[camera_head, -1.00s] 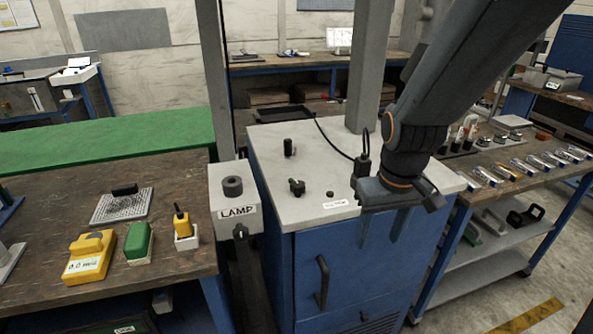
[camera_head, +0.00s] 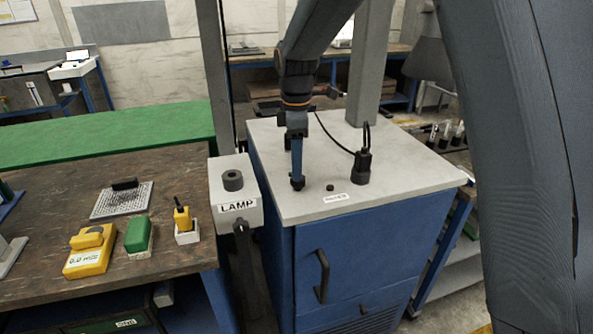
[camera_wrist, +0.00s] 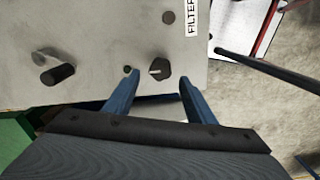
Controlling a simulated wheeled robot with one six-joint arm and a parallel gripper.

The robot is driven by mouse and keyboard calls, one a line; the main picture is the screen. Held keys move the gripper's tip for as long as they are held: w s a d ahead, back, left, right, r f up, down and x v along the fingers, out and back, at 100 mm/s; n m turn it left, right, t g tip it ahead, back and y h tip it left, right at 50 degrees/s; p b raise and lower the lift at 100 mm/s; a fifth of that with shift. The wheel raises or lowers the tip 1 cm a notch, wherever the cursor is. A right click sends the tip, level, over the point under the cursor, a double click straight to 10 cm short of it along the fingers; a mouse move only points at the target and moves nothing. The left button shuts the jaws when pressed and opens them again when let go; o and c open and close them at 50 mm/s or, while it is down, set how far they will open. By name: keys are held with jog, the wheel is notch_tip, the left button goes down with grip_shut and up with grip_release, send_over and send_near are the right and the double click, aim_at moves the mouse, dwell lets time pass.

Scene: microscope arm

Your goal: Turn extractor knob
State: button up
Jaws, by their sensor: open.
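A dark knob with a pale pointer line (camera_wrist: 159,68) sits on the light grey top of the blue cabinet (camera_head: 415,165). No label reading extractor is legible. In the head view the knob (camera_head: 298,186) shows just below the fingers. My gripper (camera_head: 297,172) points down over it, with its fingers nearly in line in this view. In the wrist view my gripper (camera_wrist: 157,79) is open, with one blue finger on each side of the knob. A gap shows at the right finger; the left fingertip is close to the knob. Contact cannot be told.
A black peg (camera_wrist: 55,70) stands left of the knob in the wrist view. A small button (camera_head: 330,188), a FILTER label (camera_head: 336,198) and a black cabled plug (camera_head: 362,165) are to the right. The LAMP box (camera_head: 235,200) stands left of the cabinet.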

jog(key=shift+f+p, duration=0.4)
jog(key=shift+f, duration=1.45)
jog(key=c, duration=1)
jog(key=shift+c, duration=0.2)
